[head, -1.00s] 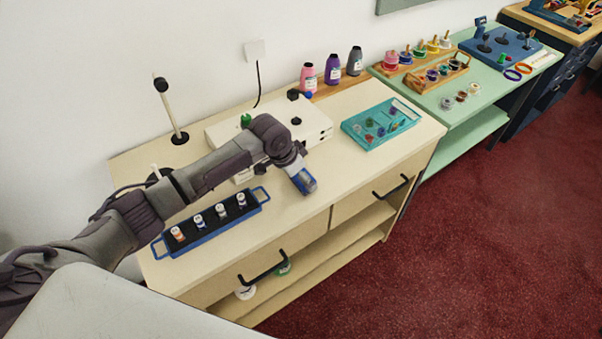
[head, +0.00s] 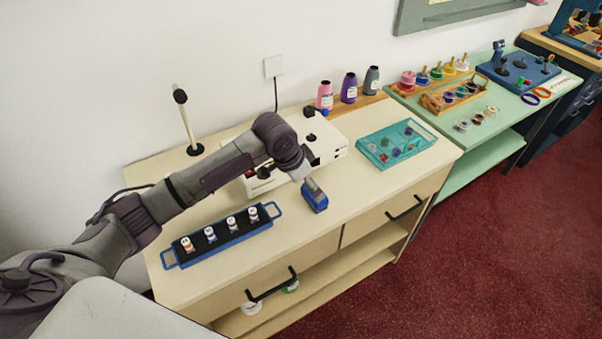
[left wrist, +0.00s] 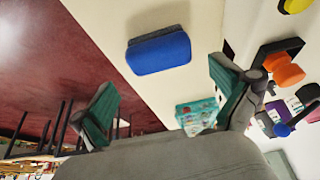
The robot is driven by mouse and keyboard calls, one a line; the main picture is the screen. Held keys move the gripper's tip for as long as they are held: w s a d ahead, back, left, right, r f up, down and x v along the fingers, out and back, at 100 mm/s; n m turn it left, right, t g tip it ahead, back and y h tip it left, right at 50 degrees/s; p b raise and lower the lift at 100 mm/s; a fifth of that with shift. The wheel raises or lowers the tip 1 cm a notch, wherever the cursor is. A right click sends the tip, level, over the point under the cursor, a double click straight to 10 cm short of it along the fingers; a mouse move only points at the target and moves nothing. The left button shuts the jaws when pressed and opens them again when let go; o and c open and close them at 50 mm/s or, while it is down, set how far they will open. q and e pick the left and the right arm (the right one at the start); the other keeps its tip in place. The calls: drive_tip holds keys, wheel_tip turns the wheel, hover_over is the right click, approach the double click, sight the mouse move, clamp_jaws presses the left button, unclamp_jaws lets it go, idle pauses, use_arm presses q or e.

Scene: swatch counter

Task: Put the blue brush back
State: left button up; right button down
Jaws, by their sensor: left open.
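The blue brush (head: 317,205) lies on the cream counter, right of the vial tray and in front of the white machine. In the left wrist view it shows as a blue block (left wrist: 160,55) with a dark grey strip along one side. My left gripper (head: 309,184) is just above and behind the brush in the head view and partly covers it. In the left wrist view my left gripper (left wrist: 163,100) has its two teal-padded fingers wide apart with nothing between them. The brush is beyond the fingertips, apart from them. My right gripper is in neither view.
A blue tray (head: 192,258) with several vials stands front left. The white machine (head: 338,143) is behind, with a thin upright post (head: 187,122) left of it. A teal box (head: 372,158) lies to the right. Counter around the brush is clear.

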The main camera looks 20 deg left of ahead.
use_arm(q)
drive_tip(key=v, duration=0.6)
drive_tip(key=shift+r, duration=0.3)
drive_tip(key=shift+s, duration=0.1)
drive_tip(key=shift+h, duration=0.3)
drive_tip(key=s+d+f, duration=0.1)
drive_tip(key=s+f, duration=0.1)
drive_tip(key=s+d+f, duration=0.4)
drive_tip(key=s, duration=0.1)
drive_tip(key=shift+f, duration=0.25)
drive_tip(key=s+a+f+n+y, duration=0.1)
drive_tip(key=s+a+f+n, duration=0.1)
drive_tip(key=s, duration=0.5)
drive_tip(key=s+a+f+n+y, duration=0.1)
drive_tip(key=s+a+f+n, duration=0.1)
drive_tip(key=s, duration=0.6)
drive_tip(key=s+a+f+n+y, duration=0.1)
drive_tip(key=s+a+f+n, duration=0.1)
drive_tip(key=s, duration=0.5)
wheel_tip(320, 180, down, 27)
drive_tip(key=s+g, duration=0.1)
drive_tip(key=s, duration=0.1)
drive_tip(key=s+a+f+g+b, duration=0.1)
drive_tip(key=s+a+f, duration=0.1)
drive_tip(key=s+f, duration=1.2)
drive_tip(key=shift+s+f+m, duration=0.25)
drive_tip(key=shift+s+m, duration=0.15)
drive_tip(key=shift+s, duration=0.15)
